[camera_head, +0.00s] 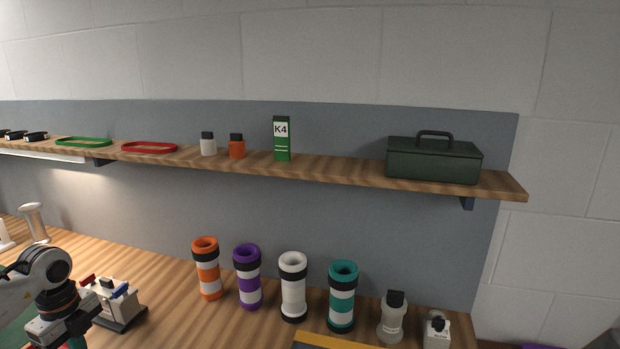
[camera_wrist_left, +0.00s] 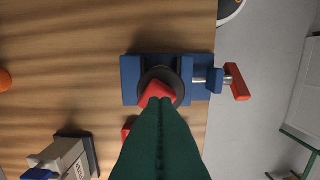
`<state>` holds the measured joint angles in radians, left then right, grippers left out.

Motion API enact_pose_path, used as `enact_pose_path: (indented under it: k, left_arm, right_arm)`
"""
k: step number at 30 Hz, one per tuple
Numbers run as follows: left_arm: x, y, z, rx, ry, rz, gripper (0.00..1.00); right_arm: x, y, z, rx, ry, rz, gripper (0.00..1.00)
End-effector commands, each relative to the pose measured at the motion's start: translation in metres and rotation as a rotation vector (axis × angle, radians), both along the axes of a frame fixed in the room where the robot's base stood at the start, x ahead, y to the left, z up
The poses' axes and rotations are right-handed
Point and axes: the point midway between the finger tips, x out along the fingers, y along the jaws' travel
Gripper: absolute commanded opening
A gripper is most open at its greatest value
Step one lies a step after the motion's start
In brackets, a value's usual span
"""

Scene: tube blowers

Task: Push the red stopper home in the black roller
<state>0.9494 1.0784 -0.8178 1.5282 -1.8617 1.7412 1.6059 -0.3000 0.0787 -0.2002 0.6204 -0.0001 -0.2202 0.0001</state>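In the left wrist view a blue vise (camera_wrist_left: 131,80) stands on the wooden bench with the black roller (camera_wrist_left: 184,82) between its jaws, its round end facing the camera. The red stopper (camera_wrist_left: 156,90) shows at the middle of the roller's end. How deep it sits cannot be told. My left gripper (camera_wrist_left: 160,101) has its green fingers together, with only a thin seam between them. The tips are over the stopper and hide part of it; contact is unclear. In the head view my left wrist is at the lower left, and the vise is not visible. My right gripper is not visible.
The vise has a red handle (camera_wrist_left: 237,82) near the bench edge. A white-and-blue device (camera_head: 115,300) stands nearby on a dark base. Orange (camera_head: 207,268), purple (camera_head: 247,277), white (camera_head: 293,287) and teal (camera_head: 342,296) tubes line the back. A shelf (camera_head: 340,178) runs above.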

Motion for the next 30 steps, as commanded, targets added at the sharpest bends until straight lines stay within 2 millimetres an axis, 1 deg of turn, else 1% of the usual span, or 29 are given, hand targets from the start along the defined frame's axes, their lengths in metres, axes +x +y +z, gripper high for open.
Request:
enact_pose_path:
  k: [30]
  left_arm:
    - [0.0,0.0,-0.022,0.0,0.001,0.0,0.0]
  right_arm:
    - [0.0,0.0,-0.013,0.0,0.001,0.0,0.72]
